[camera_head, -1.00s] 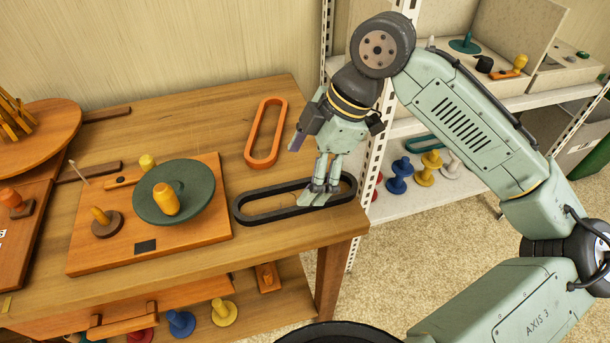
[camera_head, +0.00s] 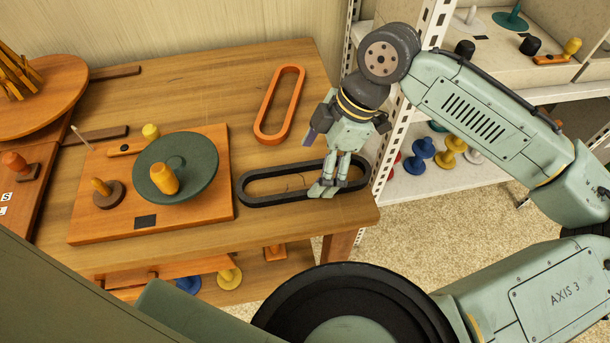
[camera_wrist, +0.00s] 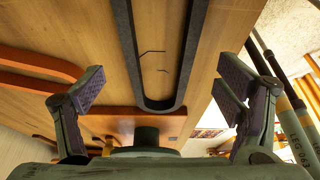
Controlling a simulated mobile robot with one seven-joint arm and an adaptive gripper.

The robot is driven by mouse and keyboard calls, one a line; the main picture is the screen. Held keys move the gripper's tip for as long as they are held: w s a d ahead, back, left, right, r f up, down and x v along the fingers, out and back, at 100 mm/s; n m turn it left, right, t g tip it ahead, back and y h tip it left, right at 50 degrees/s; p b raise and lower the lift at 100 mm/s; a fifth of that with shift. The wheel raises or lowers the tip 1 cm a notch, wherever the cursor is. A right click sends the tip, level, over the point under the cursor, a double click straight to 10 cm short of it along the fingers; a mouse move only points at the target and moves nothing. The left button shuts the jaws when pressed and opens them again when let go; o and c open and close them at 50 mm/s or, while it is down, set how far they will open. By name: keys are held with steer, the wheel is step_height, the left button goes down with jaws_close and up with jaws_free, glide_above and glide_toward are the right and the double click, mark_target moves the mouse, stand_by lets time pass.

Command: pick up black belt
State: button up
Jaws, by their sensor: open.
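The black belt (camera_head: 275,200) is a long dark oval loop lying flat near the front right edge of the wooden table. In the wrist view the belt (camera_wrist: 160,104) shows its rounded end and two long sides between my fingers. My gripper (camera_head: 330,190) is at the right part of the belt, fingers pointing down. In the wrist view my gripper (camera_wrist: 160,92) is open with its two pads wide apart, nothing held between them. The head view does not clearly show whether the fingertips touch the belt or the table.
An orange loop (camera_head: 279,104) lies behind the belt on the table (camera_head: 225,85). To the left is a wooden board (camera_head: 90,225) with a green disc (camera_head: 200,160) and yellow knobs. A white shelf unit (camera_head: 450,181) with colored spools stands at the right.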

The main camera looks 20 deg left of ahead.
mark_target(301, 184)
steer(key=x, duration=0.3)
steer(key=shift+a+f, duration=0.1)
steer(key=c, duration=1.3)
steer(key=shift+o, duration=0.2)
